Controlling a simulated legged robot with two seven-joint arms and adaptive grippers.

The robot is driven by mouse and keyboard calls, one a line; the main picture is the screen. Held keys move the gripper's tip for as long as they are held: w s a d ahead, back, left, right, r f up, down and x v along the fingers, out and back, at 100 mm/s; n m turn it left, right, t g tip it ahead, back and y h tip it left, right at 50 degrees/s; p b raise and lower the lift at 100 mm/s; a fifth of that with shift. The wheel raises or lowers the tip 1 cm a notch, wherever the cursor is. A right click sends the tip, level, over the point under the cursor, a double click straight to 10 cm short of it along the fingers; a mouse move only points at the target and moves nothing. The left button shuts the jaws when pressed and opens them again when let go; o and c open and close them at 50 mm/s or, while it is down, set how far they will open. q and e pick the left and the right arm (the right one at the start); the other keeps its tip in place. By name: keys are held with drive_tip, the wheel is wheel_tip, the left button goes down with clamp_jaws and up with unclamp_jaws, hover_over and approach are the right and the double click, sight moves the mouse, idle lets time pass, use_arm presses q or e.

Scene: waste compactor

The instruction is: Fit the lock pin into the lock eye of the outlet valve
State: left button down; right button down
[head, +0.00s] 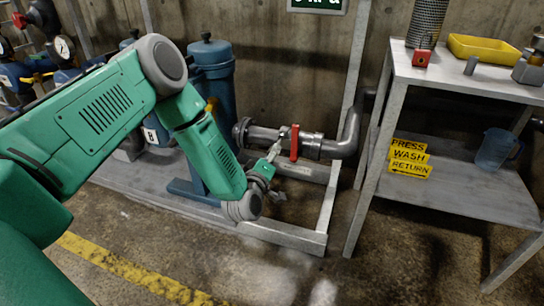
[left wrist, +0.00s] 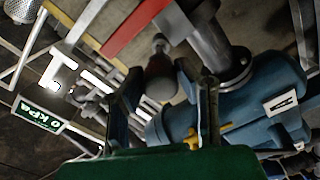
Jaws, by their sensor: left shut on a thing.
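The outlet valve (head: 308,146) sits on a grey pipe in the head view, with its red lever (head: 294,143) hanging upright across it. The lever shows large at the top of the left wrist view (left wrist: 138,27). My left gripper (head: 271,158) is just left of and below the lever. In the left wrist view its fingers (left wrist: 158,84) are closed around a dark grey, round-ended piece (left wrist: 161,72), which looks like the lock pin. Its tip points toward the valve, but I cannot tell whether it touches. I cannot make out the lock eye. My right gripper is not in view.
Blue filter vessels (head: 211,75) stand left of the valve. A grey metal frame (head: 280,232) runs below the pipe. A shelf table (head: 480,82) at right bears a red padlock (head: 421,58), a yellow tray (head: 485,47) and a small grey cylinder (head: 471,65).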

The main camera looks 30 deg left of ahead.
sight(278, 143)
use_arm(q)
drive_tip(key=shift+b+x, duration=1.05)
drive_tip(key=shift+x, duration=1.5)
drive_tip(key=shift+d+r, duration=0.1)
drive_tip(key=shift+d, duration=0.1)
drive_tip(key=c, duration=1.1)
unclamp_jaws()
drive_tip(key=shift+a, duration=0.1)
drive_tip(key=shift+c, duration=0.5)
drive_tip(key=shift+p+v, duration=0.75)
drive_tip(key=shift+v, duration=0.5)
drive_tip(key=p+v, duration=0.1)
drive_tip(key=v, duration=0.3)
drive_tip(key=shift+s+p, duration=0.25)
drive_tip(key=shift+p, duration=0.15)
